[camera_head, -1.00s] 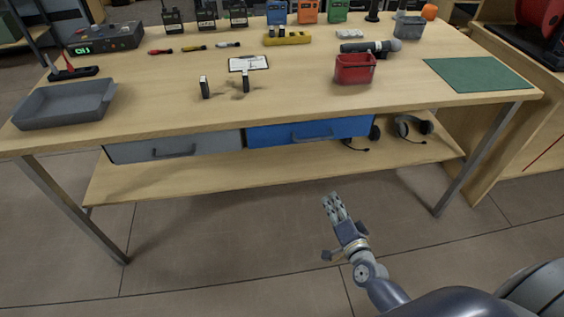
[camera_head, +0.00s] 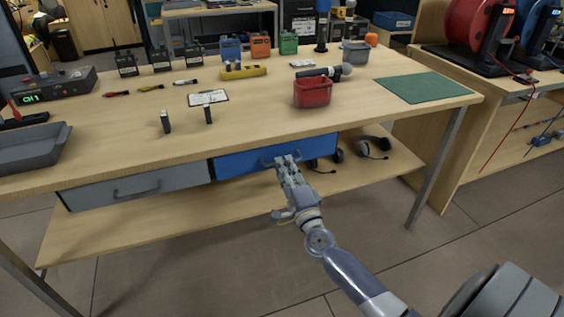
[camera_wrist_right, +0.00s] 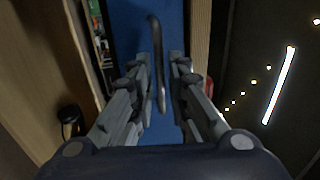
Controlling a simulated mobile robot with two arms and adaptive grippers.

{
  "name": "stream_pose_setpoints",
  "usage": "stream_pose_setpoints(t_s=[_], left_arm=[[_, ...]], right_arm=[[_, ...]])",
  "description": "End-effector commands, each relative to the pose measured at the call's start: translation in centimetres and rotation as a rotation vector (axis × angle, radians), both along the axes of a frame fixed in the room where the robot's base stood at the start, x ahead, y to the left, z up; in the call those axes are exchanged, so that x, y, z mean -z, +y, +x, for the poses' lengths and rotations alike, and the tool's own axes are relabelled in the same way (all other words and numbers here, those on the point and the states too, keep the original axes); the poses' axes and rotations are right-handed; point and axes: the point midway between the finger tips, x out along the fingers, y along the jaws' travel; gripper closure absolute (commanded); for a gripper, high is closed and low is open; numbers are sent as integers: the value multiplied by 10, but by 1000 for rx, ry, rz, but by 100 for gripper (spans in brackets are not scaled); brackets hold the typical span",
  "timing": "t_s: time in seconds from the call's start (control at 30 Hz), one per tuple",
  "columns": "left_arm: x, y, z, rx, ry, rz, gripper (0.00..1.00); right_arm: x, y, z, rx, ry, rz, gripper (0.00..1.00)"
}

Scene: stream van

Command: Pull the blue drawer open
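The blue drawer (camera_head: 240,163) hangs under the workbench top, right of a grey drawer, and its front looks flush with the bench. My right gripper (camera_head: 287,161) is at the front of the blue drawer, at its handle (camera_head: 266,161). In the right wrist view the dark curved handle (camera_wrist_right: 154,35) runs between the two fingers of my gripper (camera_wrist_right: 157,64). The fingers are apart, with blue front showing on both sides of the handle. The blue drawer front (camera_wrist_right: 130,25) fills the middle of that view. My left gripper is not in view.
The grey drawer (camera_head: 135,188) is to the left. The workbench (camera_head: 240,125) holds a red bin (camera_head: 312,92), a green mat (camera_head: 422,88) and a grey tray (camera_head: 35,148). Headphones (camera_head: 373,146) lie on the lower shelf. The floor in front is clear.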

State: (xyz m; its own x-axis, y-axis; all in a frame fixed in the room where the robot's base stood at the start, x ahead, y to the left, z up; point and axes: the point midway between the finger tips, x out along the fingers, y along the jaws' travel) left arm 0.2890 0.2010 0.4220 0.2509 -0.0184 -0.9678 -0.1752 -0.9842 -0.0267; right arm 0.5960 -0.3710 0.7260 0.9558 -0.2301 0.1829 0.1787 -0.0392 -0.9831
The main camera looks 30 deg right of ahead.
Motion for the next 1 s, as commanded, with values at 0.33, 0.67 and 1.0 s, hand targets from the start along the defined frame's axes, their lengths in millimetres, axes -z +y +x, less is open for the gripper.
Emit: stream_pose_setpoints(t_s=[0.33, 0.67, 1.0], left_arm=[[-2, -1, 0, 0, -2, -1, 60], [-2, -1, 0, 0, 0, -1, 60], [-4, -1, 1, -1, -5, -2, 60]], right_arm=[[-4, -6, 24, 0, 0, -1, 84], [-4, -6, 23, 0, 1, -2, 100], [-4, -5, 20, 0, 2, 0, 100]])
